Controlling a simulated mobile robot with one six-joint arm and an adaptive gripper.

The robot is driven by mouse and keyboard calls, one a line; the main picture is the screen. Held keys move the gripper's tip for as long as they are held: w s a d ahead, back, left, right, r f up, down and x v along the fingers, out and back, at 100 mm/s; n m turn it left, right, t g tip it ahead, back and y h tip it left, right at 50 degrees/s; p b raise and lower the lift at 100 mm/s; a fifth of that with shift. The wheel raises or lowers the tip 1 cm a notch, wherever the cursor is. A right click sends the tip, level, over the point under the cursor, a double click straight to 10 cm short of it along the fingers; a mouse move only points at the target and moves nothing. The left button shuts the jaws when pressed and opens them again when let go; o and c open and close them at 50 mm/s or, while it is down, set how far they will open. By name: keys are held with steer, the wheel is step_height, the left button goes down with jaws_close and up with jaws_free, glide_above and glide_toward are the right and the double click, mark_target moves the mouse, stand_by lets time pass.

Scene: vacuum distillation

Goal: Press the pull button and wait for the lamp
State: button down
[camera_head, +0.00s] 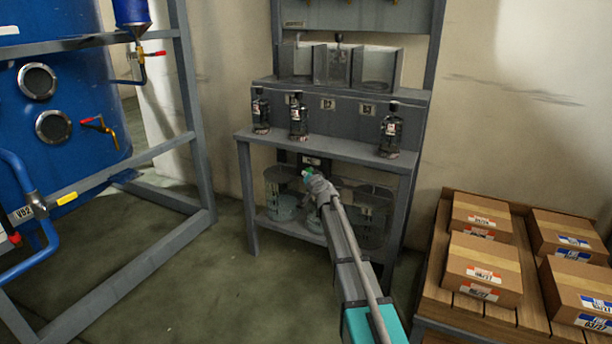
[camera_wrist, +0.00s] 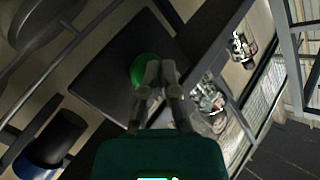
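A round green button (camera_wrist: 143,68) sits on a dark square panel (camera_wrist: 108,84) in the wrist view. The tips of my gripper (camera_wrist: 160,72) are together right in front of it and overlap its lower right edge. I cannot tell whether they touch it. In the camera_head view my gripper (camera_head: 316,186) reaches under the shelf of the grey bench (camera_head: 345,148), with a small green spot (camera_head: 307,172) at its tip. No separate lamp can be made out, and the gripper hides part of the panel.
Dark bottles (camera_head: 298,118) stand on the bench shelf, with clear containers (camera_head: 379,70) above. Glass vessels (camera_head: 281,190) stand on the lower shelf around my arm. A blue tank (camera_head: 60,90) in a grey frame is left; boxes (camera_head: 484,268) lie on a pallet right.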

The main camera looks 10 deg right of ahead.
steer(key=s+a, duration=0.3)
steer(key=s, duration=0.2)
steer(key=shift+a, duration=0.3)
stand_by(0.5)
stand_by(0.6)
steer(key=s+a+f+n+g+p, duration=0.1)
steer(key=s+f+n+g+p, duration=0.15)
steer(key=s, duration=0.55)
steer(key=s+a+f+n+g+y+p, duration=0.1)
steer(key=s+f+g, duration=0.1)
steer(key=s+g, duration=0.35)
steer(key=s+a+f+n+g+p, duration=0.1)
steer(key=s+a+f+n, duration=0.15)
steer(key=s, duration=0.65)
steer(key=s+d+f+g+h+p, duration=0.1)
steer(key=s+d+g+h+p, duration=0.2)
steer(key=s, duration=0.7)
steer(key=s+d+g+h, duration=0.1)
steer(key=s+d+g, duration=0.25)
steer(key=s, duration=0.75)
step_height(320, 180, up, 38)
steer(key=p, duration=3.8)
steer(key=shift+w+a+f+g, duration=0.15)
steer(key=shift+w+a+g, duration=0.1)
steer(key=shift+w+g, duration=0.15)
